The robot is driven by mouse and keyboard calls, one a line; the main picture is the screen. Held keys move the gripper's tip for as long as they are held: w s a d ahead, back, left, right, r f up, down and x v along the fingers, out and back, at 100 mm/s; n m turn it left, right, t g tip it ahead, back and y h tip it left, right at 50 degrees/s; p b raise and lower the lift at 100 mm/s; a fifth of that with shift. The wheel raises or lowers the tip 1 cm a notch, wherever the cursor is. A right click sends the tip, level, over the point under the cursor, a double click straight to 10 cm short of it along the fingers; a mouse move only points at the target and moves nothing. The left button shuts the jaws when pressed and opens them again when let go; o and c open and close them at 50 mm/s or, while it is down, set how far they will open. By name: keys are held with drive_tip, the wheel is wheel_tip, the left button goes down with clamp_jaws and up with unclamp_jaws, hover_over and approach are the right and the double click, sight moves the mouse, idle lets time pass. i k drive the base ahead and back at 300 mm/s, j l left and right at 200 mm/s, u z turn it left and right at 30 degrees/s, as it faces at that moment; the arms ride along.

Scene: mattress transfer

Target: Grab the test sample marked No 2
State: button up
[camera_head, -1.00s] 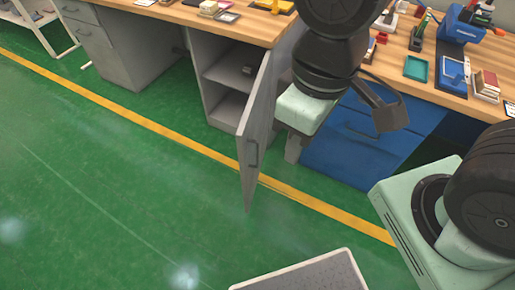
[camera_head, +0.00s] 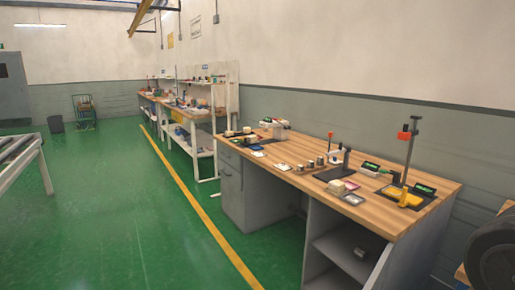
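No marking No 2 can be read at this size. Several small dark cylinder-like pieces (camera_head: 310,166) stand in a row on the wooden workbench top (camera_head: 285,148); I cannot tell whether they are the test samples. My gripper is not in view.
The bench bears a tall stand with an orange head (camera_head: 404,134), a yellow tool (camera_head: 403,197) and a small cream block stack (camera_head: 338,187). Beneath is an open grey cabinet (camera_head: 345,255). Green floor (camera_head: 110,220) is clear left of the yellow line (camera_head: 205,215). A conveyor-like frame (camera_head: 22,155) stands far left.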

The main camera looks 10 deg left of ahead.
sight(251, 138)
drive_tip(key=i+j+u, duration=1.2)
drive_tip(key=i+j, duration=0.1)
drive_tip(key=i, duration=0.35)
drive_tip(key=i+j+u, duration=0.1)
drive_tip(key=i, duration=0.3)
drive_tip(key=i+l+z, duration=0.1)
drive_tip(key=i+z, duration=0.25)
drive_tip(key=i, duration=0.6)
drive_tip(key=i+j+z, duration=0.3)
drive_tip(key=i, duration=0.6)
drive_tip(key=i+j+z, duration=0.1)
drive_tip(key=i+z, duration=0.25)
drive_tip(key=i, duration=0.2)
drive_tip(key=i+j+z, duration=0.35)
drive_tip(key=i, duration=0.2)
drive_tip(key=i+j+z, duration=0.3)
drive_tip(key=i, duration=0.25)
